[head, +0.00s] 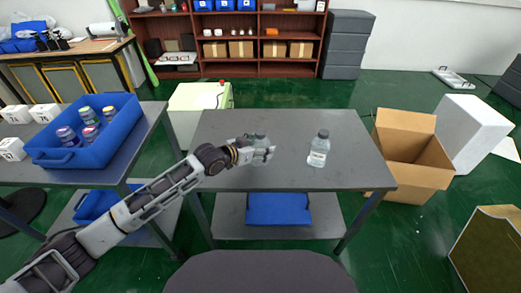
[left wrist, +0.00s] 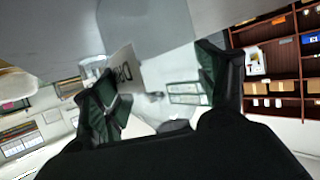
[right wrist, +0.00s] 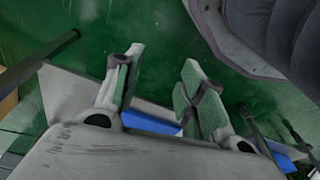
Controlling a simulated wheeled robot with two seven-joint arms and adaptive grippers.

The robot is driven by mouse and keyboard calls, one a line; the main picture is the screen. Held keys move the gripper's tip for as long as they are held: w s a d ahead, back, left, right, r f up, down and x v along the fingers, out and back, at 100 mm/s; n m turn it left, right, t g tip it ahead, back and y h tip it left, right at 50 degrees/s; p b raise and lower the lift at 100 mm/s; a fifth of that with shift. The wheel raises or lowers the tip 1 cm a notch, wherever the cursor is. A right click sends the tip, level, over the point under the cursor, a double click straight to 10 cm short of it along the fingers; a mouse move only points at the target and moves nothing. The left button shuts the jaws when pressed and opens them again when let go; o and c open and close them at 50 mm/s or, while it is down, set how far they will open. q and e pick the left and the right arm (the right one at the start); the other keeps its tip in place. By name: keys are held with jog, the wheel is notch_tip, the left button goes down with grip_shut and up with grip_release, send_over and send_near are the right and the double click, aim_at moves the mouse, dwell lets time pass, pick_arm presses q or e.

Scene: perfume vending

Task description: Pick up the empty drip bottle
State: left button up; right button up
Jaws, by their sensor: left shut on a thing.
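A clear bottle with a grey-green tint (head: 260,140) stands at the middle of the grey table (head: 220,128). My left gripper (head: 262,152) is shut on it from the left and hides part of it. In the left wrist view the bottle and its printed label (left wrist: 125,68) show between the two fingers (left wrist: 158,92). A second clear bottle with a dark cap and white label (head: 319,150) stands upright to the right, apart from the gripper. I cannot tell what is inside either bottle. My right gripper (right wrist: 163,85) is open and empty, seen only in the right wrist view.
A blue tray (head: 105,135) with several small jars sits on the left table, beside white boxes (head: 41,116). An open cardboard box (head: 412,160) stands right of the grey table. A blue bin (head: 278,208) is on the lower shelf. The front part of the tabletop is clear.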

aim_at(261, 132)
pick_arm(q)
jog(key=shift+c, duration=0.3)
jog(key=shift+r, duration=0.45)
notch_tip(261, 132, up, 9)
jog(key=shift+r+p, duration=0.1)
jog(key=shift+p, duration=0.9)
pick_arm(e)
notch_tip(261, 132, down, 6)
jog(key=s+d, duration=0.1)
jog(key=shift+d+t, duration=0.3)
jog(key=shift+d, duration=0.1)
pick_arm(q)
jog(key=shift+s+d, duration=0.1)
pick_arm(e)
jog(key=shift+s+d+f, duration=0.1)
jog(key=shift+s, duration=0.05)
